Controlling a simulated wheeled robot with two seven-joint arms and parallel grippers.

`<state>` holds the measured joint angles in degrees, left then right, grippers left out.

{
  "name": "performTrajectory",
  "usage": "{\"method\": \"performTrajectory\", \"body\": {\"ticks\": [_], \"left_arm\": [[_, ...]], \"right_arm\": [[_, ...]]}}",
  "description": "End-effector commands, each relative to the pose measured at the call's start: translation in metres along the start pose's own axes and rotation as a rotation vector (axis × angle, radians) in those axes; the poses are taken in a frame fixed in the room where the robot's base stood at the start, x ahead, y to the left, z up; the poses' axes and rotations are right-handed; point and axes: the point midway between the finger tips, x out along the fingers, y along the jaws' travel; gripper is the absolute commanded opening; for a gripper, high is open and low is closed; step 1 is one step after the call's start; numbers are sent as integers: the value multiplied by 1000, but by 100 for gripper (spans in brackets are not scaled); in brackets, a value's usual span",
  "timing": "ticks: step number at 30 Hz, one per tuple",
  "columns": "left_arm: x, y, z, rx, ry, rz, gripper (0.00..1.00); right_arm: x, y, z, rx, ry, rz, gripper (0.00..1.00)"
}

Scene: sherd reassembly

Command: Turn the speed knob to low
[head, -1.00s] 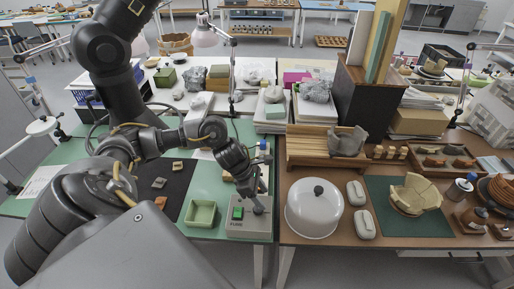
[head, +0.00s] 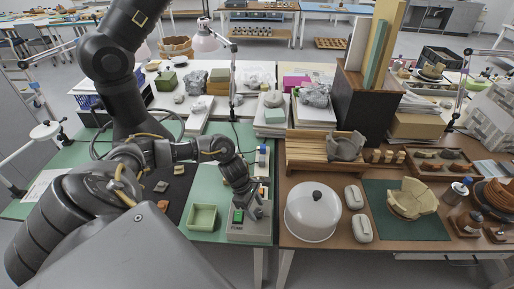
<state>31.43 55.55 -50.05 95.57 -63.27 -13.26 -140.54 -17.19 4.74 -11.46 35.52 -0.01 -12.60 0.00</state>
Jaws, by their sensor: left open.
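A grey control box (head: 246,231) sits at the front right corner of the green table. It has a green switch (head: 238,216) on its left part. The speed knob is on its right part, hidden behind or between my gripper's fingers. My left gripper (head: 256,213) points down at the right part of the box, its tips at about the knob's place. It is open; whether the fingers touch the knob is too small to tell. My right gripper is not in view.
A pale green square tray (head: 202,217) stands just left of the box. A white dome with a black knob (head: 312,211) stands on the brown table to the right. A dark mat (head: 165,190) with small sherds lies to the left.

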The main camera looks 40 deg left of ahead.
Motion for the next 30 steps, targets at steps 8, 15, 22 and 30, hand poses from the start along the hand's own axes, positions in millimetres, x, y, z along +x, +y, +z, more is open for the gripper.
{"method": "performTrajectory", "body": {"ticks": [8, 15, 22, 30], "left_arm": [[16, 0, 0, 0, 1, 0, 54], [16, 0, 0, 0, 1, 1, 50], [16, 0, 0, 0, 0, 1, 20], [16, 0, 0, -10, 1, 7, 9]], "right_arm": [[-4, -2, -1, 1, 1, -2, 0], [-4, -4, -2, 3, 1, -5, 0], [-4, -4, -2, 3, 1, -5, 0], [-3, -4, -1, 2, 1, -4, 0]]}}
